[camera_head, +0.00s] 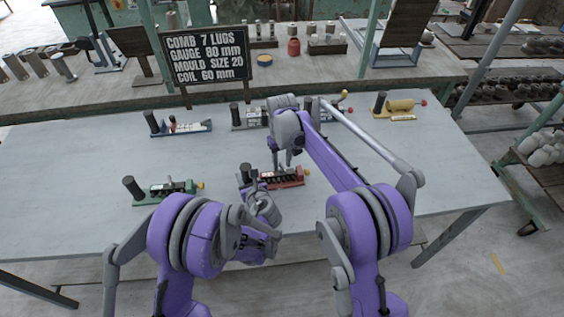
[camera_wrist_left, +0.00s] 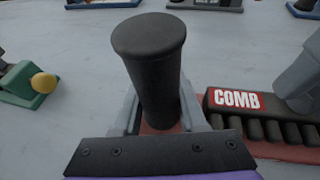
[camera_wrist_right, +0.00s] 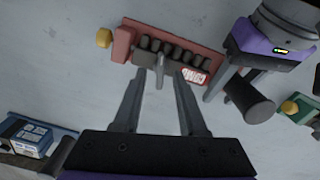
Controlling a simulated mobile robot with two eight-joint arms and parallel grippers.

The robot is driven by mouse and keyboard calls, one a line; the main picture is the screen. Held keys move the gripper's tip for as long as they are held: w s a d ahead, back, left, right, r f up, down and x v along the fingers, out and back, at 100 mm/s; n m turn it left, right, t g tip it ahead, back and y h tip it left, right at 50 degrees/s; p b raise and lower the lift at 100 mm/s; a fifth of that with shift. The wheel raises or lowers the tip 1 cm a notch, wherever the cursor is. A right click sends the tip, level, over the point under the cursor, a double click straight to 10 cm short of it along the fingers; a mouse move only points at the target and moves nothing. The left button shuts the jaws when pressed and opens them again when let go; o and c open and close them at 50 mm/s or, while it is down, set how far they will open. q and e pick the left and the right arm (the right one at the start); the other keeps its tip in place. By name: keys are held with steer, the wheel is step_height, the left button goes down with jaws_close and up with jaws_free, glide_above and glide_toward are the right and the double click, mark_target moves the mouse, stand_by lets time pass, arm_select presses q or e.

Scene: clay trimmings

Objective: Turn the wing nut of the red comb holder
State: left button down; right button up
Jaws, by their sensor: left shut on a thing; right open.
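The red comb holder (camera_head: 290,178) lies on the grey table in the head view. In the right wrist view, its red base (camera_wrist_right: 123,43) carries a black comb block and a label (camera_wrist_right: 193,76) reading COMB. My left gripper (camera_wrist_left: 160,118) is shut on the holder's black upright handle (camera_wrist_left: 152,65). The wing nut (camera_wrist_right: 160,70) is a small grey tab at the comb's edge. My right gripper (camera_wrist_right: 160,78) is open above the holder, with its two fingertips on either side of the wing nut; I cannot tell whether they touch it.
A green holder (camera_head: 165,190) stands left of the red one. A blue holder (camera_head: 180,127), a grey holder (camera_head: 248,118) and a yellow holder (camera_head: 400,106) stand farther back. A black sign (camera_head: 206,58) stands at the table's back edge. The table front right is clear.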

mark_target(282, 165)
steer(key=shift+r, duration=0.1)
step_height(282, 165, up, 12)
stand_by(0.4)
arm_select(q)
steer(key=shift+c, duration=1.9)
jaws_free()
steer(key=shift+s, duration=0.1)
